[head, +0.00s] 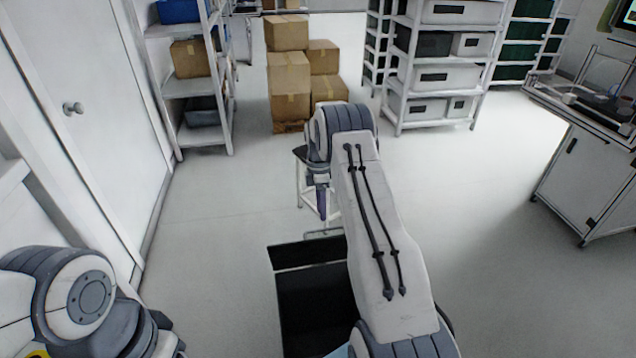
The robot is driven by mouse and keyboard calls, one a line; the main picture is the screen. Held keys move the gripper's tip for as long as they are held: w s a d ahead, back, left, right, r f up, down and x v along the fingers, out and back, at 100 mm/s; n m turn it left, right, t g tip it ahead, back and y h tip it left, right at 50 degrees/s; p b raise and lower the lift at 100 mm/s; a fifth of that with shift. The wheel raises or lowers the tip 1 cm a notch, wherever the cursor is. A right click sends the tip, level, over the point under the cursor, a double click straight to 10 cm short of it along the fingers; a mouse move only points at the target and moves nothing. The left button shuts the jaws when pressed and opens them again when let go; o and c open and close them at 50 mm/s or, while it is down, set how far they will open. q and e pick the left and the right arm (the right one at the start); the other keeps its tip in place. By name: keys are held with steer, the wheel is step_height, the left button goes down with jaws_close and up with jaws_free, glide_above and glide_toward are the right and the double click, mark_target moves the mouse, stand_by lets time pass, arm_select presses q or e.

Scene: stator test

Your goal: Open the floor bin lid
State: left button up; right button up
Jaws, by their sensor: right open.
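The floor bin (312,305) is a dark, box-like bin on the floor at the lower middle, partly hidden by my right arm.
A small white-legged stool (300,190) stands behind my right gripper. Stacked cardboard boxes (289,75) and shelves (440,75) are at the back. A white door (95,110) is at left, a workbench (590,170) at right. The floor right of the bin is clear.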

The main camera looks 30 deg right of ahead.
arm_select(q)
steer(key=shift+r+p, duration=1.25)
steer(key=shift+r, duration=0.1)
arm_select(e)
steer(key=w+d+r, duration=0.1)
steer(key=w+r, duration=0.3)
steer(key=r, duration=0.1)
steer(key=shift+w+d, duration=0.35)
arm_select(q)
steer(key=shift+r, duration=0.15)
